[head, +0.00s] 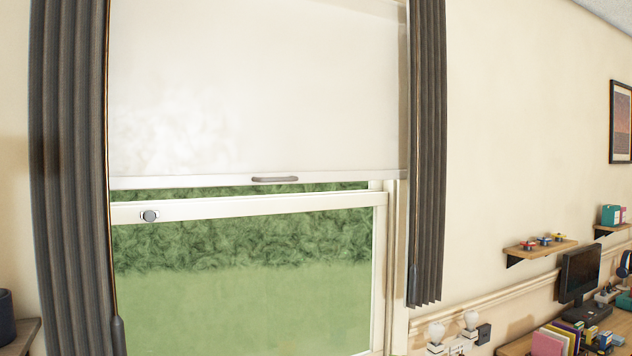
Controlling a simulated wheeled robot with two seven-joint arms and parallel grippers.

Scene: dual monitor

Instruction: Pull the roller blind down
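The white roller blind (255,90) covers the upper part of the window in the head view. Its pale bottom bar (200,181) hangs just above the window's cross rail. A grey handle (275,179) sits on the middle of the bottom bar. Below the bar the glass (240,290) is uncovered and shows hedge and grass. Neither of my grippers is in the picture, and nothing touches the handle.
Dark curtains hang at the left (75,180) and right (428,150) of the window. A round latch (150,216) sits on the cross rail (270,207). At the lower right are a desk (515,346), a monitor (579,273) and a small shelf (540,249).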

